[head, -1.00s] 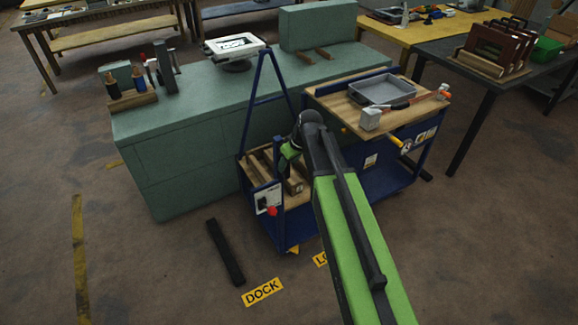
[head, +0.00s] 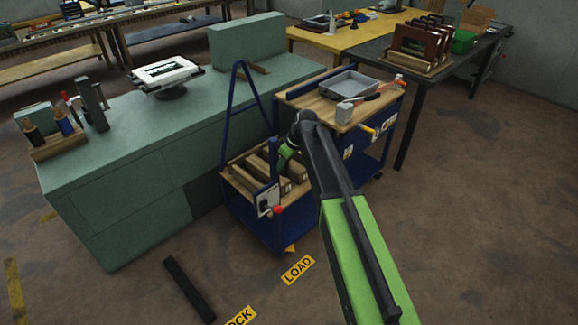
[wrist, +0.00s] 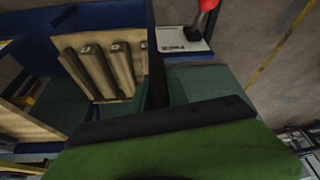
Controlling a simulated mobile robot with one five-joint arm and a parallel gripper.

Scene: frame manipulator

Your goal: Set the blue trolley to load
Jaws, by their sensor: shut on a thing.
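The blue trolley (head: 272,229) stands in front of the green bench. An orange pointer (head: 291,248) at its lower front corner sits just behind the yellow LOAD label (head: 298,270) on the floor. The DOCK label (head: 240,317) is to the lower left, cut off by the picture edge. My gripper (head: 284,160) is shut at the blue upright of the trolley's frame; my arm hides part of the trolley. The wrist view shows a dark upright bar (wrist: 158,82) in front of my gripper, beside the trolley's wooden blocks (wrist: 96,70). The exact contact is hidden.
The green bench (head: 130,215) stands close behind and left of the trolley. A black bar (head: 188,290) lies on the floor at left. A dark table (head: 435,65) with framed panels stands behind at right. Floor to the right is clear.

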